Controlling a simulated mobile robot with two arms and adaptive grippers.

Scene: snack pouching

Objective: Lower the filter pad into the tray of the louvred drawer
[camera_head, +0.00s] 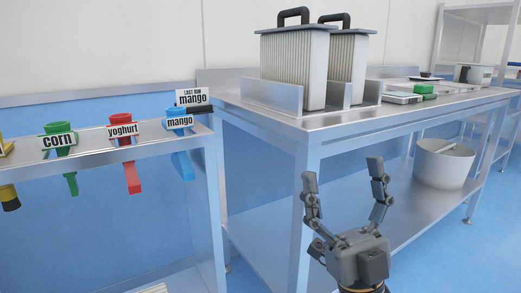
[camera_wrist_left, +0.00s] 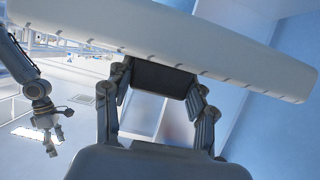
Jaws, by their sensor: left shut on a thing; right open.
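In the left wrist view my left gripper (camera_wrist_left: 160,80) is shut on the dark handle block of a long pale slab with small notches along its edge, seemingly the filter pad (camera_wrist_left: 220,52). The slab is tilted across the top of that view and runs out of frame. My left gripper is not in the head view. My right gripper (camera_head: 342,176) is open and empty, fingers up, in front of the steel bench. I cannot make out the louvred drawer or its tray in either view.
Two pleated pale units (camera_head: 294,68) with black handles stand in a holder on the steel bench (camera_head: 345,126). A white bucket (camera_head: 443,165) is on its lower shelf. Left, a rack (camera_head: 92,148) holds corn (camera_head: 58,141), yoghurt (camera_head: 122,131) and mango (camera_head: 180,122) chutes.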

